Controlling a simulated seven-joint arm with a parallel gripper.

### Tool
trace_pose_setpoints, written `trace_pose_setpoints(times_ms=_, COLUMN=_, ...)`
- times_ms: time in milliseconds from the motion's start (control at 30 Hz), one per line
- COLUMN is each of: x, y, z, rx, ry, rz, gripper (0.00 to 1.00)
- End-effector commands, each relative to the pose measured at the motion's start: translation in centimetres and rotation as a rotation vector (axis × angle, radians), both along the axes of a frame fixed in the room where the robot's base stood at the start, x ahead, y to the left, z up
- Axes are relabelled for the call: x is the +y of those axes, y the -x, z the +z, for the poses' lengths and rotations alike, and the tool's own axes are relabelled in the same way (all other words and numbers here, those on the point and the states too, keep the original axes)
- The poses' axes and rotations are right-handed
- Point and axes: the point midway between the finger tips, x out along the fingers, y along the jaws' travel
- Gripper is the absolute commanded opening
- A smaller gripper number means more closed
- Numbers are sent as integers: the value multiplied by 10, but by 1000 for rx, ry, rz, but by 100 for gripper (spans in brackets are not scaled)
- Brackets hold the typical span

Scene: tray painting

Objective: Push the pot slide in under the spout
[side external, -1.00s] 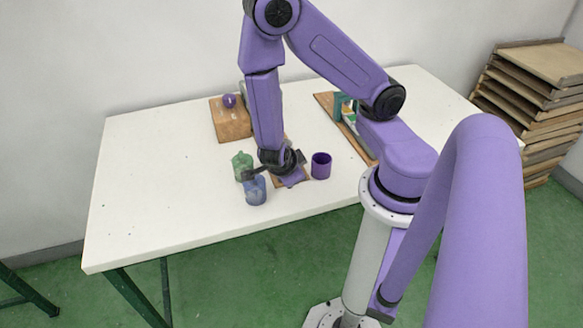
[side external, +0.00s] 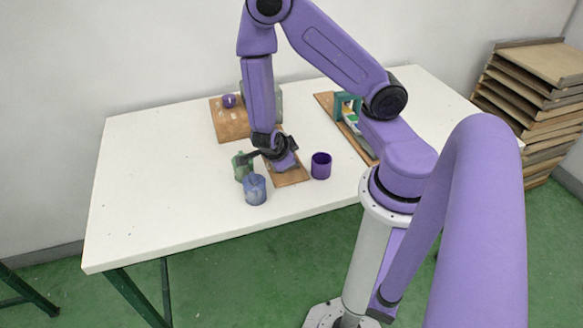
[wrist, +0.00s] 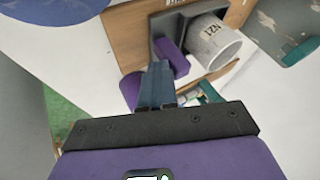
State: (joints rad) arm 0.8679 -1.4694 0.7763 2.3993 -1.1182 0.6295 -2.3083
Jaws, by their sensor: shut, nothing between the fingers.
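The pot (wrist: 208,42), a pale grey cylinder marked N21, sits in a dark slide (wrist: 172,22) on a wooden board in the wrist view. A purple block (wrist: 172,57) is at the slide's near side. My gripper (wrist: 158,72) is shut and empty, its fingertips close beside that block; contact is unclear. In the side view my gripper (side external: 281,160) is low over the wooden board (side external: 291,178), and my arm hides the pot. I cannot make out the spout clearly; a grey-green body (side external: 277,98) stands behind my arm at the board's far end.
A green jug (side external: 240,167) and a blue jug (side external: 255,189) stand close left of the board, and a purple cup (side external: 320,166) stands right. A teal frame (side external: 347,106) stands on another board. The table's left side is clear.

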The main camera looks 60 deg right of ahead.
Motion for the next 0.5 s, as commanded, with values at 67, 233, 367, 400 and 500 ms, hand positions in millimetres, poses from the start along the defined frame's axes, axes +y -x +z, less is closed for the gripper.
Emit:
trace_pose_setpoints(times_ms=67, x=-9, y=-9, z=0, rx=-2, ry=-1, rz=-4, gripper=0)
trace_pose_setpoints(times_ms=233, x=-26, y=-27, z=0, rx=-2, ry=-1, rz=-4, gripper=0)
trace_pose_setpoints(times_ms=367, x=-39, y=-40, z=0, rx=-3, ry=-2, rz=-2, gripper=0)
trace_pose_setpoints(times_ms=400, x=-44, y=-44, z=0, rx=-3, ry=-2, rz=-2, gripper=0)
trace_pose_setpoints(times_ms=500, x=-54, y=-55, z=0, rx=-4, ry=-3, rz=-2, gripper=0)
